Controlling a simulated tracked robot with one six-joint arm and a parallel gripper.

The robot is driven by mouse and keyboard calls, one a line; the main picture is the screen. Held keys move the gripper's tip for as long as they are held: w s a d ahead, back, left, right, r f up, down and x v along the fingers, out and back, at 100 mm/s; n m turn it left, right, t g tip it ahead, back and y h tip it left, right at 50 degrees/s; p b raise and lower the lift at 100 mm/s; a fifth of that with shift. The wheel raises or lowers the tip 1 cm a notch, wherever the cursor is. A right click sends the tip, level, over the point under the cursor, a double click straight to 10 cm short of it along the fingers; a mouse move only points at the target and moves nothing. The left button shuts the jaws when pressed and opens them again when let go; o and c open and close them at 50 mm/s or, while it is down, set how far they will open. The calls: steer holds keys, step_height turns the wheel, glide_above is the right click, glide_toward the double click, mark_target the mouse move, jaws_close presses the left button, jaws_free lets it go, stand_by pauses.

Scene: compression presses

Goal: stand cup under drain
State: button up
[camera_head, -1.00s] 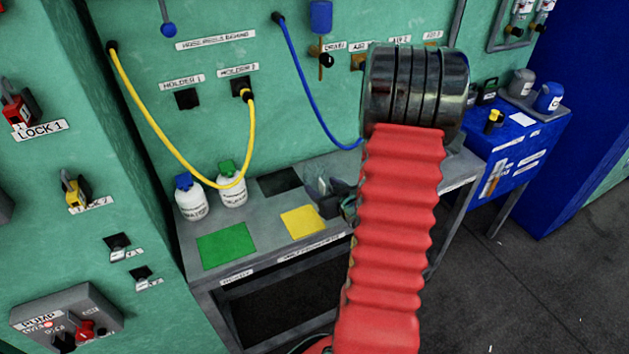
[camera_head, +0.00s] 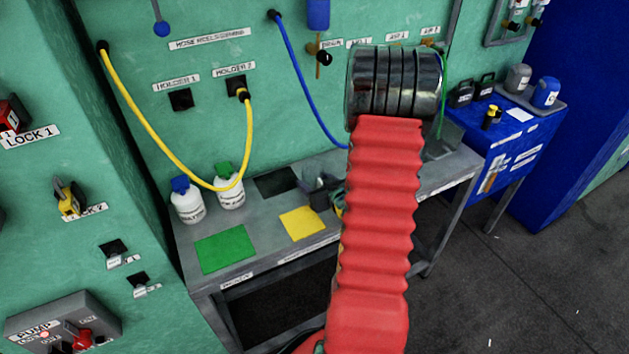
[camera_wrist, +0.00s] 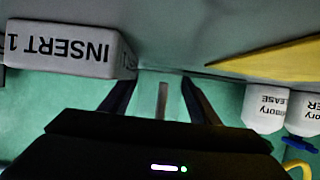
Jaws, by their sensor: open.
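The drain valve (camera_head: 323,57), with its brass spout and black knob, is on the green wall below a blue cylinder (camera_head: 318,14). Its label is partly readable. My gripper (camera_head: 322,190) is low over the bench beside the yellow mat, partly hidden by my red-sleeved arm. In the wrist view its two dark fingers (camera_wrist: 162,103) stand apart with nothing clearly held between them. I cannot pick out a cup with certainty. A translucent grey container (camera_head: 443,141) stands on the bench behind my arm, partly hidden.
The bench (camera_head: 262,255) carries two white bottles (camera_head: 230,190), a green mat (camera_head: 225,250), a yellow mat (camera_head: 302,223) and a dark mat. Yellow (camera_head: 150,125) and blue hoses hang above. A white INSERT 1 block (camera_wrist: 65,48) is close to the fingers. A blue cabinet stands right.

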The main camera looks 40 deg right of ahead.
steer(key=shift+c, duration=0.2)
steer(key=c, duration=0.9)
steer(key=shift+c, duration=0.2)
steer(key=shift+r, duration=0.15)
step_height(320, 180, up, 10)
stand_by(0.7)
